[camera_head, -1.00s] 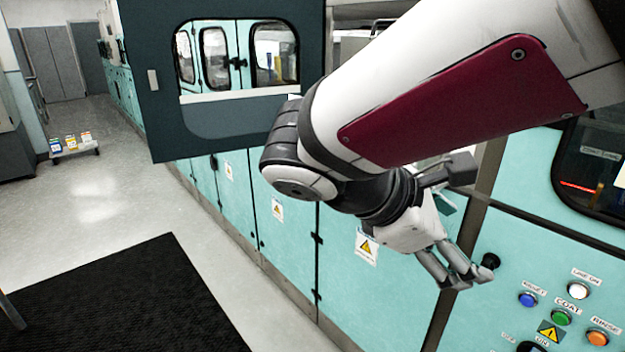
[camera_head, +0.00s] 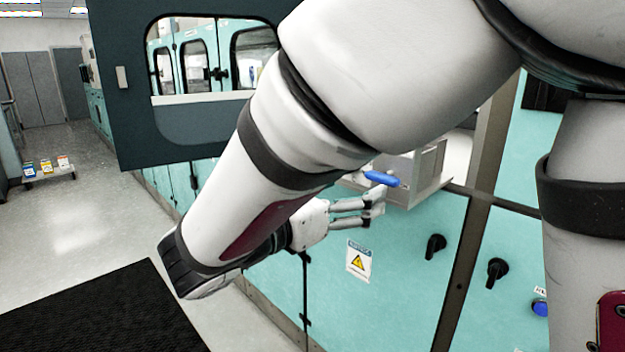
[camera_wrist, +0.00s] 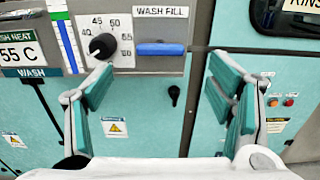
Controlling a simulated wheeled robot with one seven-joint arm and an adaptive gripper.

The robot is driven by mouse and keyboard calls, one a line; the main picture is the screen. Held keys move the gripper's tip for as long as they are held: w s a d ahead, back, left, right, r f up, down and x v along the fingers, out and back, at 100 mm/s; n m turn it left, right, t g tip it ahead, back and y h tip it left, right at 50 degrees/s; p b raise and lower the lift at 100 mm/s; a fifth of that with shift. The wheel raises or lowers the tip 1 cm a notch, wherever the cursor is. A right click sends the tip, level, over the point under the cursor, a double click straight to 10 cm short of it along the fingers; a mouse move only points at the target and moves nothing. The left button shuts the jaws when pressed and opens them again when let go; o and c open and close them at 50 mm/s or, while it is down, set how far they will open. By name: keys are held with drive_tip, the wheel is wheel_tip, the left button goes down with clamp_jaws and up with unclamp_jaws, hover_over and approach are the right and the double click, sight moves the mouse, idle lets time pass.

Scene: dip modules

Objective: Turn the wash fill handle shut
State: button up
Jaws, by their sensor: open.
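The wash fill handle is a blue lever (camera_wrist: 160,50) lying roughly level under the WASH FILL label (camera_wrist: 162,12) in the wrist view. In the head view the blue lever (camera_head: 381,178) sticks out by the silver housing, just above my fingertips. My gripper (camera_wrist: 160,72) is open, with its teal-padded fingers to the left and right. The lever shows ahead in the gap between them, nearer the top of the picture. No contact with it shows.
A black dial knob (camera_wrist: 103,46) sits left of the lever, close to my left finger in the picture. Black door latches (camera_head: 435,246) are on the teal panels below. An open dark window door (camera_head: 130,130) stands at the left.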

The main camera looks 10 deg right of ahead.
sight(379, 178)
drive_tip(key=x, duration=0.7)
drive_tip(key=shift+d, duration=0.1)
drive_tip(key=shift+c, duration=0.2)
drive_tip(key=c, duration=1.1)
